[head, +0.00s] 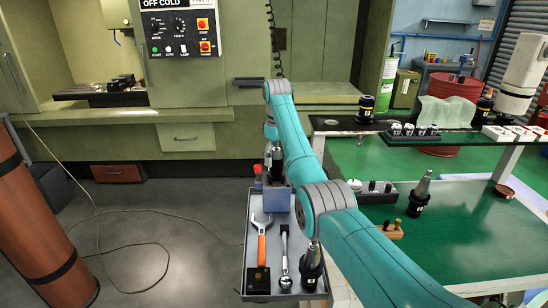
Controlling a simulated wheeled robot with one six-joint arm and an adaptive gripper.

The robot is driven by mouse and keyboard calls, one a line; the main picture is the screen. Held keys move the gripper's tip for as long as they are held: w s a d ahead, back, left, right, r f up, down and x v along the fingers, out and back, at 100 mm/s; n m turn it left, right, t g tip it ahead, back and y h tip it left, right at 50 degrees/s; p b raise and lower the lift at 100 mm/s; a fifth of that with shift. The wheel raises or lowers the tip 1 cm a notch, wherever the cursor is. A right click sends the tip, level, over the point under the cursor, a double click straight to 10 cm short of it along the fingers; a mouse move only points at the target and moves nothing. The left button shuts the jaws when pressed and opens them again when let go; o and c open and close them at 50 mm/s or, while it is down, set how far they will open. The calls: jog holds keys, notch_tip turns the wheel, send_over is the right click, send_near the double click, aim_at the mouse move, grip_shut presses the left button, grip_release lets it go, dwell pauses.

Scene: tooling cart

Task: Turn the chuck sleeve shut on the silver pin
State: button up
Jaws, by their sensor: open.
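My gripper (273,168) is a small dark shape at the end of the teal arm, pointing down over the far end of the grey cart tray. It is open, but my forearm partly covers it. Just under it a blue-grey block (276,201) stands on the tray. The chuck sleeve and silver pin cannot be told apart there; the gripper and arm hide much of that spot. I cannot tell whether the fingers are around or touching anything.
The tray (257,218) also holds an orange-handled wrench (261,243), a ratchet (284,255) and a black tool holder (312,266). A green bench (470,235) with tool holders stands to the right. A green machine (230,60) is behind; a cable lies on the floor left.

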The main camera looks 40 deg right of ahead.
jog(key=shift+c, duration=0.2)
jog(key=c, duration=1.1)
jog(key=shift+m, duration=0.4)
jog(key=m, duration=0.4)
jog(key=shift+m, duration=2.9)
jog(key=shift+f, duration=0.1)
